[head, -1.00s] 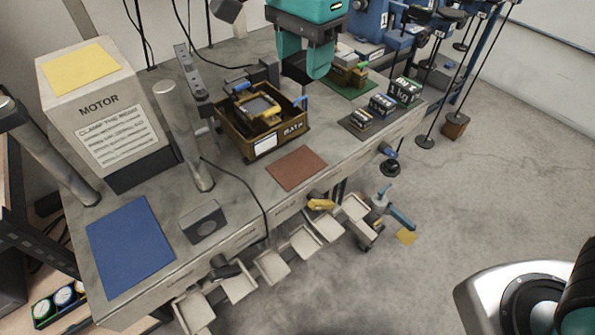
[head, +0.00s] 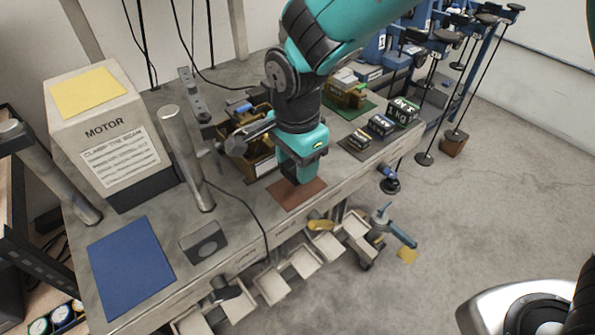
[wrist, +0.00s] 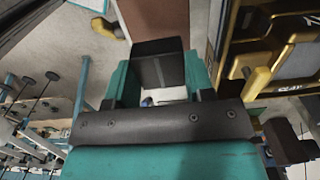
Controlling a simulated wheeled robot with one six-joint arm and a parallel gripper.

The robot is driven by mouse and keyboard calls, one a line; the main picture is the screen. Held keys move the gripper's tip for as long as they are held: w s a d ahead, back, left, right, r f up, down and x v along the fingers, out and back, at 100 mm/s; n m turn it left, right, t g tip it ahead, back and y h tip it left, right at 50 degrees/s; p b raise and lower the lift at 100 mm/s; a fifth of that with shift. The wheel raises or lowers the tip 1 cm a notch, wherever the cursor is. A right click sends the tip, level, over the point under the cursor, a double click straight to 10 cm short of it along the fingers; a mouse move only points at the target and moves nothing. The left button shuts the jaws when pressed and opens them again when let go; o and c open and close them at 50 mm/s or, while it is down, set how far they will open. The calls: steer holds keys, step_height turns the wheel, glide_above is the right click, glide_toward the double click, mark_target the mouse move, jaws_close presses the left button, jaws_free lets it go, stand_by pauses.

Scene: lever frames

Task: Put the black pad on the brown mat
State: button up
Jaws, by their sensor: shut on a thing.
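The black pad (wrist: 158,62) is a dark block held between the teal fingers of my gripper (wrist: 158,78) in the wrist view. In the head view my gripper (head: 299,168) points down over the brown mat (head: 311,192). The mat is a flat rectangle near the bench's front edge, partly hidden by the gripper. It also shows as a brown strip beyond the pad in the wrist view (wrist: 165,17). I cannot tell whether the pad touches the mat.
A yellow-brown bin (head: 262,165) stands close behind-left of the gripper. A blue mat (head: 130,265), a grey block (head: 204,243) and a metal post (head: 187,160) are to the left. Open drawers hang below the front edge.

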steer(key=shift+f, duration=1.7)
steer(key=shift+f, duration=0.15)
steer(key=o, duration=1.2)
step_height(320, 180, up, 12)
steer(key=shift+r+b, duration=0.1)
steer(key=shift+b, duration=0.25)
steer(key=shift+d+r, duration=0.15)
steer(key=shift+r, duration=0.05)
steer(key=s+d+r+n+y, duration=0.1)
steer(key=s+d+n, duration=0.2)
steer(key=s+n, duration=0.2)
steer(key=s+d+r+n+y, duration=0.1)
steer(key=s+d+r+n, duration=0.1)
steer(key=s+d+n, duration=0.2)
steer(key=s+d+r+n+y, duration=0.1)
steer(key=s+d+n+y, duration=0.1)
steer(key=s+d+n, duration=0.2)
steer(key=shift+s+d+r+n, duration=0.1)
steer(key=shift+s+n, duration=0.45)
steer(key=shift+n, duration=0.35)
steer(key=shift+s+d+r+n, duration=0.15)
steer(key=shift+s+n, duration=0.35)
steer(key=shift+n, duration=0.4)
steer(key=shift+s+a+r+n, duration=0.1)
steer(key=shift+s+n, duration=0.45)
steer(key=shift+n, duration=0.35)
